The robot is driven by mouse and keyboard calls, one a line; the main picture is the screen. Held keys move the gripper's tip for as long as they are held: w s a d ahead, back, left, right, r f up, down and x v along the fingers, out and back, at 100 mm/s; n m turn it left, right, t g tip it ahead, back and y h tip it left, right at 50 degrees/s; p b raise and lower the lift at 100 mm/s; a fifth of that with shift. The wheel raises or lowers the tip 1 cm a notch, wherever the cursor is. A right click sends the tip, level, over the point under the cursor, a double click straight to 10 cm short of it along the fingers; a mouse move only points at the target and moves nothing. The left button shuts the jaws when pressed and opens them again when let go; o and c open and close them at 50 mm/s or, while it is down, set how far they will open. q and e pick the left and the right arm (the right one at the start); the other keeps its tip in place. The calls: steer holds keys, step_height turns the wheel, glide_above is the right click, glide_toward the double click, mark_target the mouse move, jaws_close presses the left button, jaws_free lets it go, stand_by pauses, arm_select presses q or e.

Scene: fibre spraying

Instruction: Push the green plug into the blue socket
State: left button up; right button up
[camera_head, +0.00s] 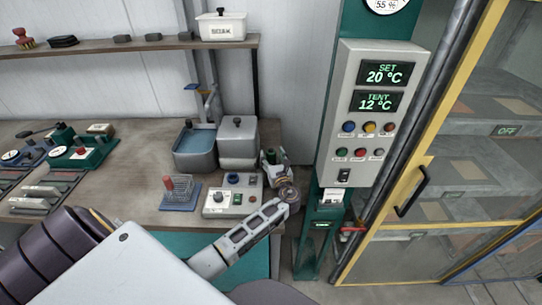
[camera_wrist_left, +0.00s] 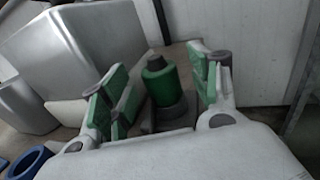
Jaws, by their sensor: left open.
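The green plug (camera_wrist_left: 158,82) is an upright green cylinder with a dark top, seated on a dark grey base in the left wrist view. My left gripper (camera_wrist_left: 160,85) is open, with one green-padded finger on each side of the plug. I cannot tell whether either pad touches it. In the head view the left gripper (camera_head: 275,165) is at the right end of the bench and largely hides the plug. A blue ring (camera_wrist_left: 31,163), which looks like the blue socket, shows at the lower left of the wrist view. In the head view the blue socket (camera_head: 233,178) is on a pale control box.
The control box (camera_head: 221,203) stands left of the gripper. A grey lidded container (camera_head: 238,146) and a blue-grey water basin (camera_head: 194,150) stand behind. A wire rack (camera_head: 180,193) is left of the box. A control panel (camera_head: 369,115) and yellow-framed glass door (camera_head: 432,150) are right.

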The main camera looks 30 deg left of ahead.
mark_target(272, 154)
arm_select(q)
steer(key=shift+w+a, duration=0.15)
steer(key=shift+a, duration=0.05)
stand_by(0.3)
steer(key=c, duration=1.1)
steer(key=shift+r, duration=0.1)
steer(key=shift+r, duration=4.95)
steer(key=shift+f, duration=0.1)
